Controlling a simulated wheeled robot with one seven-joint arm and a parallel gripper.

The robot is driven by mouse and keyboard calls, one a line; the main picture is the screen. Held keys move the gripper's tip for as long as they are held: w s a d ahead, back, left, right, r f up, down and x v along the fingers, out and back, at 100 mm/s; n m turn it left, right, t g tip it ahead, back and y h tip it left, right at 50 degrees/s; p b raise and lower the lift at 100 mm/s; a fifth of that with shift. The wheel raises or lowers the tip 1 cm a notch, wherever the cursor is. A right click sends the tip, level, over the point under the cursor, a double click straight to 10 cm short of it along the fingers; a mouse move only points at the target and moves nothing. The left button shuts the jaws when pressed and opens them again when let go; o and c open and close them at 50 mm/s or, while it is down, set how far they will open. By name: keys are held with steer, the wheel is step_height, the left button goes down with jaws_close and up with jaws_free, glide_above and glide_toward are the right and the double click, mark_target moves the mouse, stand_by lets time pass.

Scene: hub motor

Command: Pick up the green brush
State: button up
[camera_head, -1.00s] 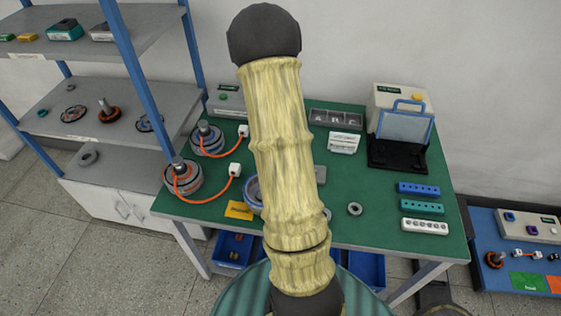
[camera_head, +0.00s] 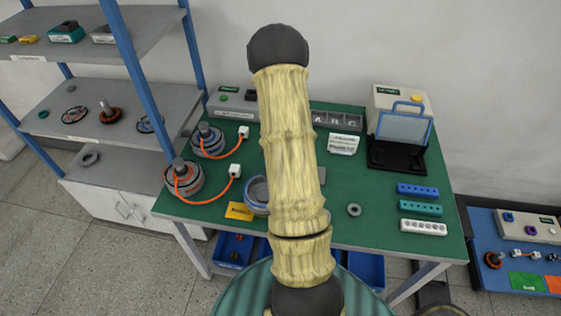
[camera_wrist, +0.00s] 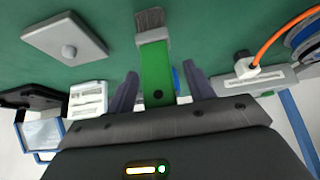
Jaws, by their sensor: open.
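The green brush (camera_wrist: 155,72) shows in the wrist view, with a flat green handle, a pale metal collar and grey bristles at the top of the picture. My gripper (camera_wrist: 161,74) is open, with its two dark fingers apart on either side of the handle in the picture. Space shows between the handle and each finger. I cannot tell whether the handle is within finger depth. In the head view the brush and my gripper are hidden by my arm.
A green table (camera_head: 378,233) carries two motors with orange cables on the left, a label card (camera_head: 345,144), a black-based device (camera_head: 398,152) and connector strips (camera_head: 418,189) on the right. A grey plate with a knob (camera_wrist: 66,38) lies near the brush.

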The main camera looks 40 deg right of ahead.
steer(key=shift+c, duration=0.4)
steer(key=c, duration=0.9)
step_height(320, 180, up, 10)
steer(key=shift+r, duration=0.1)
stand_by(0.5)
